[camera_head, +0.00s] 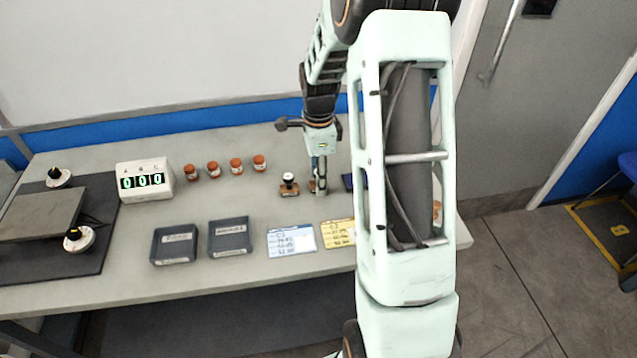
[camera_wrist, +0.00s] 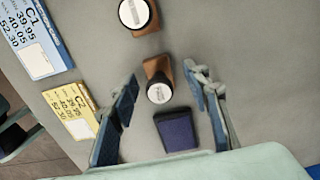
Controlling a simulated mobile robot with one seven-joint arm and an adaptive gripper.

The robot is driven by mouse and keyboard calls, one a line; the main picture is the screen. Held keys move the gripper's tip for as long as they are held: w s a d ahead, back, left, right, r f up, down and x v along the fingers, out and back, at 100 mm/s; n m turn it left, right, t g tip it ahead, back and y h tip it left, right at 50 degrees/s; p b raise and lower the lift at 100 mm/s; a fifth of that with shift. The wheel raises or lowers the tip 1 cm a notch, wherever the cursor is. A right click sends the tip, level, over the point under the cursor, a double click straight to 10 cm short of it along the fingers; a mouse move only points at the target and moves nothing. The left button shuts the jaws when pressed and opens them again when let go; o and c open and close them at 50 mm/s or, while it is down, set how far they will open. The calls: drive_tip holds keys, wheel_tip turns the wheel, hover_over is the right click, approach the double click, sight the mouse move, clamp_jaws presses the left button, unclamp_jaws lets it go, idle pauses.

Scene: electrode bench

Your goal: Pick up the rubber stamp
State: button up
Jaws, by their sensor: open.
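Two stamps with round knobs and brown bases show in the wrist view. One stamp (camera_wrist: 158,92) lies in the gap between the fingers of my gripper (camera_wrist: 160,80), with a finger on each side and no clear contact. The other stamp (camera_wrist: 136,14) is at the top edge, outside the fingers; in the head view this stamp (camera_head: 289,184) stands upright just left of my gripper (camera_head: 320,188). My gripper is open and points down at the bench. In the head view it mostly hides the stamp between its fingers.
A dark blue-purple pad (camera_wrist: 177,132) lies close by the fingers. A blue card (camera_head: 291,240) and a yellow card (camera_head: 338,233) lie in front. Two dark trays (camera_head: 174,245), several orange jars (camera_head: 213,169) and a counter box (camera_head: 145,180) are at left.

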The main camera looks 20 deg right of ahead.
drive_tip(key=shift+f, duration=0.45)
drive_tip(key=shift+c, duration=0.2)
clamp_jaws()
drive_tip(key=shift+r, duration=0.1)
